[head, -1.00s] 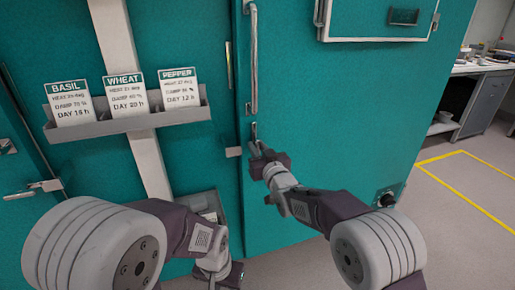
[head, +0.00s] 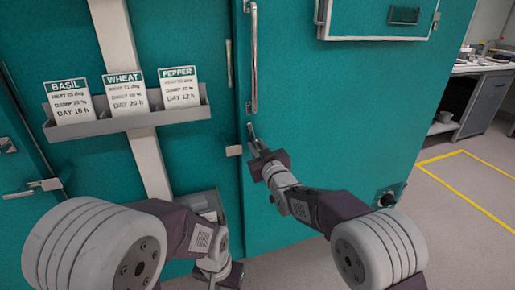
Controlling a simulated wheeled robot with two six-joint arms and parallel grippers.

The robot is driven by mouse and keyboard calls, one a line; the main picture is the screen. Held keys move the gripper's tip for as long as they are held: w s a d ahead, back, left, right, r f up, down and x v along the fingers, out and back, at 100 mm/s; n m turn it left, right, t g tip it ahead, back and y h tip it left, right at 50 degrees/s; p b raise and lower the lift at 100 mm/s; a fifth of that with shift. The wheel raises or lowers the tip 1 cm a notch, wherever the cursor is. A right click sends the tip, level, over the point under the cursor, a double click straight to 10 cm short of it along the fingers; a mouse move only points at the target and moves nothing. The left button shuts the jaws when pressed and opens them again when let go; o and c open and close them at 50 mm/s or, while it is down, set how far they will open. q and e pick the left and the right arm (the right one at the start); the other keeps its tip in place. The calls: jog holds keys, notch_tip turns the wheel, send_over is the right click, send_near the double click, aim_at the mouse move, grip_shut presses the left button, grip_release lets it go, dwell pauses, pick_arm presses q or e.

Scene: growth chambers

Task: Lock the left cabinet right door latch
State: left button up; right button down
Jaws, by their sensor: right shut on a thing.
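The teal cabinet door (head: 320,130) has a long vertical bar handle (head: 254,60) near its left edge. Just below the handle is a small metal latch lever (head: 251,131), its top leaning slightly to the left. My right gripper (head: 259,148) is shut on the lower part of the latch lever and hides much of it. My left gripper (head: 229,276) is low in the picture, near the door's lower left; its fingers are too hidden to judge.
A grey holder (head: 130,126) with BASIL, WHEAT and PEPPER cards is fixed on the teal panel at left. A metal handle (head: 30,190) is at far left. Open floor with yellow lines (head: 470,180) lies at right.

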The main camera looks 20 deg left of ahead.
jog(key=n, duration=0.3)
jog(key=shift+f+n+b, duration=0.15)
jog(key=shift+n+b, duration=0.15)
jog(key=shift+n, duration=0.1)
jog(key=n, duration=0.2)
jog(key=n+b, duration=0.1)
jog(key=n, duration=0.1)
jog(key=shift+s+a+f+n, duration=0.1)
jog(key=shift+s+a+n, duration=0.05)
jog(key=shift+n, duration=0.15)
jog(key=n, duration=0.3)
jog(key=shift+f+b, duration=0.1)
jog(key=shift+b, duration=0.2)
jog(key=shift+a+f+n+b, duration=0.1)
jog(key=shift+n+b, duration=0.25)
jog(key=shift+n, duration=1.65)
jog(key=c, duration=1.3)
grip_release()
jog(key=shift+s, duration=0.1)
